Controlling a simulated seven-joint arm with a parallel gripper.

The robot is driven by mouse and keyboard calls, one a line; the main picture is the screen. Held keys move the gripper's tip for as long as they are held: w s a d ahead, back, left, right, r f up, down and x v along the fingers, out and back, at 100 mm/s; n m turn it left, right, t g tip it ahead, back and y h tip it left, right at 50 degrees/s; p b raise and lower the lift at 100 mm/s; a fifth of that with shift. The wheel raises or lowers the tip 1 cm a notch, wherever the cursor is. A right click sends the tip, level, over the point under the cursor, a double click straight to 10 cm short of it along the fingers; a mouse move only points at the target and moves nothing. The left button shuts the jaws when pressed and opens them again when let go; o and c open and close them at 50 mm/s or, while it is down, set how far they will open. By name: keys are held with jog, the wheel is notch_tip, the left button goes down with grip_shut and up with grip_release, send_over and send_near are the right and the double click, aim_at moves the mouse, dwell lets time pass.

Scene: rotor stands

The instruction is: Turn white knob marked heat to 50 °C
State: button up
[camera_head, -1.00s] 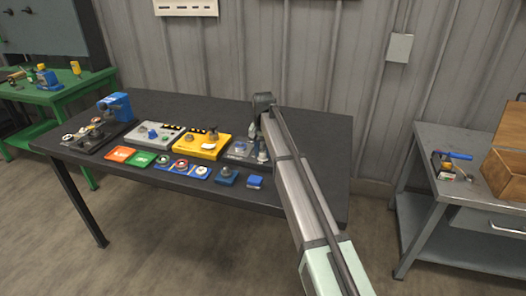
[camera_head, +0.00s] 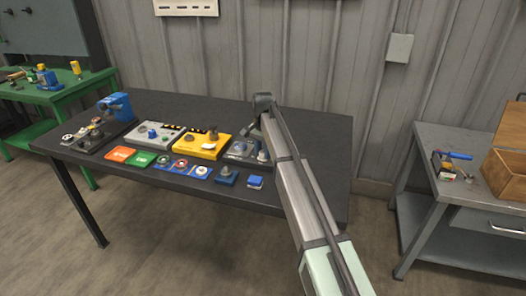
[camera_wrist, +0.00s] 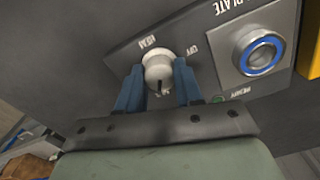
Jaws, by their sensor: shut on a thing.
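The white knob (camera_wrist: 158,68) is on a dark sloping panel (camera_wrist: 205,75) in the wrist view. My gripper (camera_wrist: 159,71) has its two blue fingers on either side of the knob, shut on it. A dark mark on the knob's lower side points toward a small, partly hidden label just below it. Other small white lettering stands above and to the upper right of the knob, too small and tilted to read surely. In the head view the dark unit (camera_head: 241,151) sits at the right end of the row of panels, and my arm hides part of it.
A blue-ringed round button (camera_wrist: 262,54) and a green light (camera_wrist: 217,99) lie right of the knob. A yellow panel (camera_head: 201,147) stands directly left of the dark unit. Small blue blocks (camera_head: 227,176) lie in front.

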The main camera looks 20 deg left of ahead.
aim_at(262, 152)
jog(key=o, duration=1)
jog(key=shift+o, duration=0.2)
jog(key=shift+r, duration=0.15)
notch_tip(262, 152, up, 14)
jog(key=shift+f, duration=0.25)
jog(key=shift+a, duration=0.1)
